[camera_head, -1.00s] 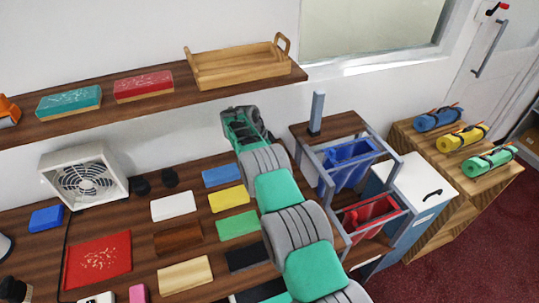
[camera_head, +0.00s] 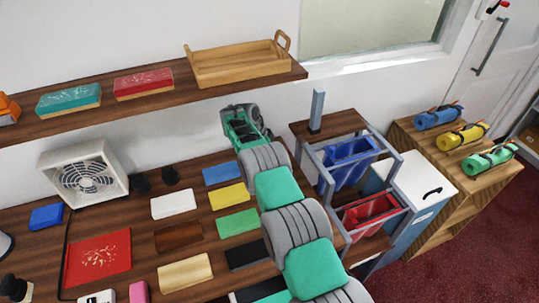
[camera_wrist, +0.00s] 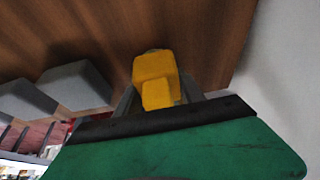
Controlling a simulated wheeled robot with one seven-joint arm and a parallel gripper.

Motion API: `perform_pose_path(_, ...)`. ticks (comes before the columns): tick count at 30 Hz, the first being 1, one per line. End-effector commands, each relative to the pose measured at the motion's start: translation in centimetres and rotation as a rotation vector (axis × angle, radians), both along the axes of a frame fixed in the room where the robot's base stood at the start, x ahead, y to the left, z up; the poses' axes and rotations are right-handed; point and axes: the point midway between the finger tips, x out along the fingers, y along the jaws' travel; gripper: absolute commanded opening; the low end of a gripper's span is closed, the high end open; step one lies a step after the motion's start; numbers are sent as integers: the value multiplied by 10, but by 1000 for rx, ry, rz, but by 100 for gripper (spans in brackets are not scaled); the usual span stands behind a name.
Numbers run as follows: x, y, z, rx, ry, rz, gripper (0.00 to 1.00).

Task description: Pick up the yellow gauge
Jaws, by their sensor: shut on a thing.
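The yellow gauge (camera_wrist: 154,72) shows in the wrist view as a blocky yellow piece between the two grey fingers of my gripper (camera_wrist: 157,95). My gripper is shut on it. In the head view my gripper (camera_head: 240,120) is at the back of the counter near the white wall, below the wall shelf. My own arm partly hides it there, and I cannot make out the gauge in that view.
Flat colour swatches, including a yellow one (camera_head: 229,196), lie on the wooden counter (camera_head: 135,225). A white fan (camera_head: 84,175) stands at left. The shelf (camera_head: 150,103) overhangs the back. A rack with a blue bin (camera_head: 350,162) and a red bin (camera_head: 370,213) stands right of my arm.

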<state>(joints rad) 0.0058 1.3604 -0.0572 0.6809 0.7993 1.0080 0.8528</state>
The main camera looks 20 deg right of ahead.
Motion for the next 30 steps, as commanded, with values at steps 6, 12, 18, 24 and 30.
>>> perform_pose_path(6, 0, 0, 1, 0, -1, -1, 0)
perform_pose_path(12, 0, 0, 1, 0, -1, -1, 0)
perform_pose_path(18, -2, 0, 14, -1, -6, -1, 0)
perform_pose_path(24, -3, 1, 61, 0, -4, 0, 0)
perform_pose_path(30, -11, 0, 63, 0, -3, 0, 0)
